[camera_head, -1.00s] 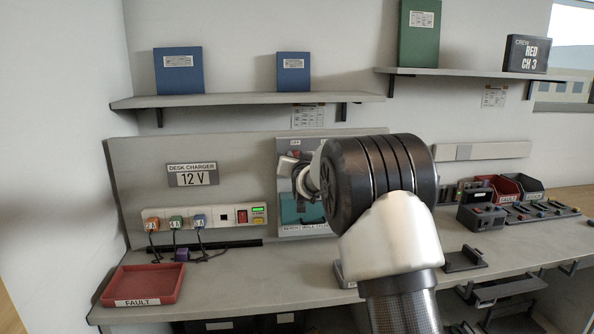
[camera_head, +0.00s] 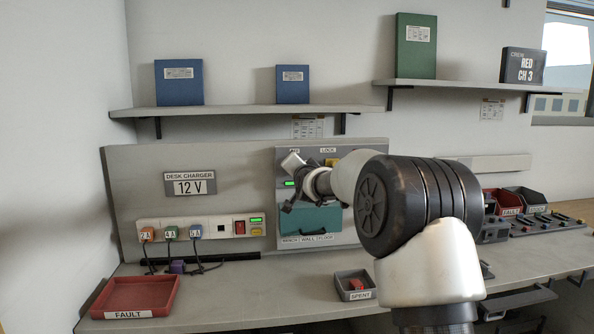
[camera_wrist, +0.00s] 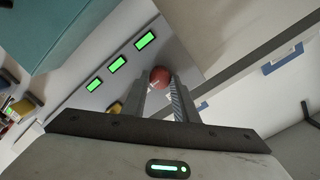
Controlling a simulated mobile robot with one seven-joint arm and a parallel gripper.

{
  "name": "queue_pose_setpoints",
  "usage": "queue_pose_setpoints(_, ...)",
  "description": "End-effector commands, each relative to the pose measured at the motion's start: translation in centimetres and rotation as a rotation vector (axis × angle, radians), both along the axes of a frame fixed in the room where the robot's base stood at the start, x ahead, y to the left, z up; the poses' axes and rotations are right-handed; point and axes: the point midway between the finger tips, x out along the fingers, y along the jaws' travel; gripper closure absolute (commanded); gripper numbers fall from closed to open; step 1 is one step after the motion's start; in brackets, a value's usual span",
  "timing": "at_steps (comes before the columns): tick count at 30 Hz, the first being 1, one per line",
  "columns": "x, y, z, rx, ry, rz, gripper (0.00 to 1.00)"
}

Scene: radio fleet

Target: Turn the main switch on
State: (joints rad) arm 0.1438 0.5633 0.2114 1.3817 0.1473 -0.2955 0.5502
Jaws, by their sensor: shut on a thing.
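A red round knob (camera_wrist: 160,77) shows between my fingertips in the wrist view. My gripper (camera_wrist: 159,84) is shut on it. Three lit green windows (camera_wrist: 117,63) sit in a row on the grey panel beside it. In the head view, my gripper (camera_head: 290,196) is at the left part of the grey wall panel (camera_head: 355,236), which has a teal front (camera_head: 312,219). A lit green window (camera_head: 289,183) shows there. The knob is hidden by my wrist in that view. No label reading "main" is legible.
Left of the panel is a 12 V desk charger (camera_head: 179,227) with plugged cables and a red rocker switch (camera_head: 239,227). A red FAULT tray (camera_head: 137,294) and a SPENT tray (camera_head: 341,284) stand on the bench. A shelf (camera_head: 245,110) runs above. The bench between the trays is clear.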

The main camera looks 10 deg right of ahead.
Motion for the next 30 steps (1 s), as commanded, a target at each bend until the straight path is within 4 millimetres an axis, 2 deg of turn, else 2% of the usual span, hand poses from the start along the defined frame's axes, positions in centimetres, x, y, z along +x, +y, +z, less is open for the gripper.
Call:
queue_pose_setpoints(10, 0.0, 0.0, 0.1, 0.003, -0.001, 0.000, 0.96)
queue_pose_setpoints(11, 0.0, 0.0, 0.1, 0.003, -0.001, 0.000, 0.70)
queue_pose_setpoints(14, 0.0, 0.0, 0.1, 0.002, -0.001, 0.001, 0.55)
queue_pose_setpoints(24, -0.3, 0.0, 0.1, 0.002, 0.000, 0.000, 0.55)
queue_pose_setpoints(26, -0.7, 0.0, 0.2, 0.001, 0.000, 0.000, 0.55)
queue_pose_setpoints(30, -3.0, -0.1, 0.4, 0.001, -0.001, -0.001, 0.55)
